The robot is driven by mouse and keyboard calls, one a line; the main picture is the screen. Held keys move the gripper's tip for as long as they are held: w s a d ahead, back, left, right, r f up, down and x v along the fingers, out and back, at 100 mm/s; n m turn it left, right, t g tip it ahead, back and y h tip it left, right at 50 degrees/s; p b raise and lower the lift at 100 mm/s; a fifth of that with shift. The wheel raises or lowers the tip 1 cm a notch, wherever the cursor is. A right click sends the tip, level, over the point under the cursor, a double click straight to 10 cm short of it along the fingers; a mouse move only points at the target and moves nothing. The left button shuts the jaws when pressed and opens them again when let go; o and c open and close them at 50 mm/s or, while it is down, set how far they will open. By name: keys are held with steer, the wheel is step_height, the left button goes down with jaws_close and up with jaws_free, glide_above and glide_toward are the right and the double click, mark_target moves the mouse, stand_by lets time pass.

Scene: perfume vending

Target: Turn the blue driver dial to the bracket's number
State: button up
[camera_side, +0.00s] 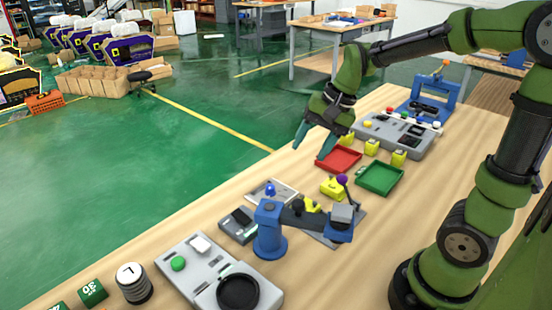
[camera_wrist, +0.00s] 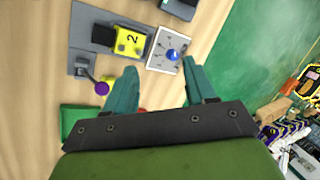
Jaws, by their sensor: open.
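The blue driver dial (camera_side: 270,189) stands on a pale plate (camera_side: 287,194). In the wrist view the blue dial (camera_wrist: 173,54) has marks around it on its plate (camera_wrist: 160,59); its pointing direction is too small to read. A yellow block (camera_wrist: 129,41) marked 2 sits at a dark bracket (camera_wrist: 103,35) beside the plate. The yellow block also shows in the side view (camera_side: 311,205), partly hidden by the blue device. My gripper (camera_side: 309,151) is open and empty, above and beyond the dial. In the wrist view its teal fingers (camera_wrist: 159,66) are spread, with the dial ahead between them.
A purple-knobbed lever (camera_side: 341,180) stands near the bracket. A blue device (camera_side: 270,230) stands in front of the block. Red (camera_side: 335,166) and green (camera_side: 380,177) trays, several yellow blocks and a grey button panel (camera_side: 395,140) lie behind. A dark-topped box (camera_side: 238,225) sits close to the dial plate.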

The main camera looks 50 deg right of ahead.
mark_target(271, 187)
steer(key=w+d+f+m+g+y, duration=0.1)
steer(key=w+d+f+m, duration=0.3)
steer(key=w+d+m, duration=0.55)
steer(key=w+a+f+m, duration=0.1)
steer(key=a+f, duration=0.1)
steer(key=f, duration=0.3)
steer(key=w+a+f+m, duration=0.1)
steer(key=a+f, duration=0.2)
steer(key=f, duration=0.2)
steer(key=w+a+f+m, duration=0.1)
steer(key=a+f, duration=0.2)
steer(key=f, duration=0.2)
steer(key=shift+w+a, duration=0.1)
steer(key=shift+w, duration=0.25)
steer(key=shift+r, duration=0.1)
steer(key=c, duration=1)
